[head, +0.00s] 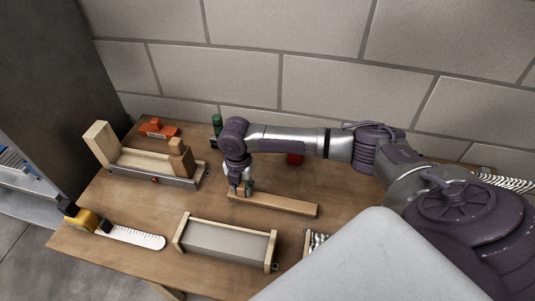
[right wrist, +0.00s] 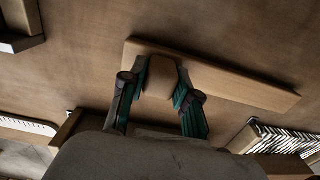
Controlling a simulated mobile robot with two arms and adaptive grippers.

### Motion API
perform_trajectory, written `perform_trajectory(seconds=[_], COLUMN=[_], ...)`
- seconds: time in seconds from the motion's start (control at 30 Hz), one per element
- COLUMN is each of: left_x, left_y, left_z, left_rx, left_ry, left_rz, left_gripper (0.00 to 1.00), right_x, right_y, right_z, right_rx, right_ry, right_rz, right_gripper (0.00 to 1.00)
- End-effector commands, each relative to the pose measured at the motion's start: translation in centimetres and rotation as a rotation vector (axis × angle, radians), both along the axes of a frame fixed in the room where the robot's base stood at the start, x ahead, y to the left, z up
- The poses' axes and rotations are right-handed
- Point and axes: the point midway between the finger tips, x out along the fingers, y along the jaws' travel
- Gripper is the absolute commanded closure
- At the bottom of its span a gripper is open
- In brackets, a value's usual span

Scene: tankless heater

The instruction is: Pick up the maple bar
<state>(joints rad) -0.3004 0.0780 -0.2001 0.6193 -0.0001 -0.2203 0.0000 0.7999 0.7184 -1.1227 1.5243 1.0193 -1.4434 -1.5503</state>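The maple bar (head: 280,204) is a long, light wooden strip lying on the workbench in the middle of the head view. It also shows in the right wrist view (right wrist: 235,81), slanting across the upper right. My right gripper (head: 240,190) points down at the bar's left end. In the right wrist view its two dark green-lined fingers (right wrist: 162,88) stand on either side of a short wooden block (right wrist: 160,77) at that end. I cannot tell whether they press on it. My left gripper is not in view.
On the workbench (head: 200,220), a wooden-ended grey box (head: 225,245) lies in front of the bar. A wooden jig (head: 150,165) and an orange tool (head: 158,129) are at the left. A block wall stands behind.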

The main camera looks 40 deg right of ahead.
Motion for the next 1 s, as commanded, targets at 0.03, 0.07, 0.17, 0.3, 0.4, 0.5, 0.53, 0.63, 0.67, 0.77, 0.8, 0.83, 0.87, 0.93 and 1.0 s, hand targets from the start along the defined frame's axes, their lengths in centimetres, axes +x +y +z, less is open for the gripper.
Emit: perform_trajectory(seconds=[0.03, 0.07, 0.17, 0.3, 0.4, 0.5, 0.53, 0.63, 0.67, 0.77, 0.8, 0.83, 0.87, 0.93, 1.0], left_x=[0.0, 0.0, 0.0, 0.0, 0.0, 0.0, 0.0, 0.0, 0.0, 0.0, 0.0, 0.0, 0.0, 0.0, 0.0], left_y=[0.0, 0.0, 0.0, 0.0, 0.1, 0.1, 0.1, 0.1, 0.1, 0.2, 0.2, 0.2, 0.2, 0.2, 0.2], left_z=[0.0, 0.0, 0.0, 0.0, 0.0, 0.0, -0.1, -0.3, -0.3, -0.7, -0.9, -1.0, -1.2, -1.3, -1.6], left_rx=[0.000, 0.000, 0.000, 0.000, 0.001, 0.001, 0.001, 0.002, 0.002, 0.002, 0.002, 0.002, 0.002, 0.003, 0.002], left_ry=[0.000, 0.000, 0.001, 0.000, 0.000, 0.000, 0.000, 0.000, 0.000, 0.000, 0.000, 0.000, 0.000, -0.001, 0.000], left_rz=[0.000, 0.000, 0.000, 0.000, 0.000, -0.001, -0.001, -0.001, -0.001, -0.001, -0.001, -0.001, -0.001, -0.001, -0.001], left_gripper=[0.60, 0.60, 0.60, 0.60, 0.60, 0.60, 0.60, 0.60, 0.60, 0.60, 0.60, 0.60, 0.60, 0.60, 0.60], right_x=[0.0, 0.0, 0.0, 0.0, 0.0, 0.0, 0.0, 0.1, 0.1, 0.2, 0.2, 0.2, 0.1, -0.9, -1.8], right_y=[0.0, 0.0, 0.0, 0.0, 0.0, 0.0, 0.0, 0.0, 0.0, 0.0, 0.0, 0.0, 0.2, 1.8, 3.2], right_z=[0.0, 0.0, 0.0, 0.1, 0.1, 0.2, 0.3, 0.9, 1.2, 2.5, 3.2, 3.8, 4.4, 5.1, 6.1], right_rx=[0.000, 0.000, 0.000, -0.001, -0.001, -0.001, -0.001, 0.001, 0.000, 0.001, 0.001, 0.002, 0.002, 0.004, 0.005], right_ry=[0.000, 0.000, 0.000, -0.001, -0.001, -0.001, -0.001, -0.002, -0.004, -0.006, -0.004, -0.005, -0.005, -0.003, -0.004], right_rz=[0.000, 0.000, 0.000, -0.001, -0.001, 0.000, 0.000, -0.001, -0.001, -0.001, 0.000, 0.000, 0.002, 0.006, 0.008], right_gripper=[0.86, 0.91, 1.00, 1.00, 1.00, 1.00, 1.00, 1.00, 1.00, 1.00, 1.00, 1.00, 1.00, 1.00, 1.00])
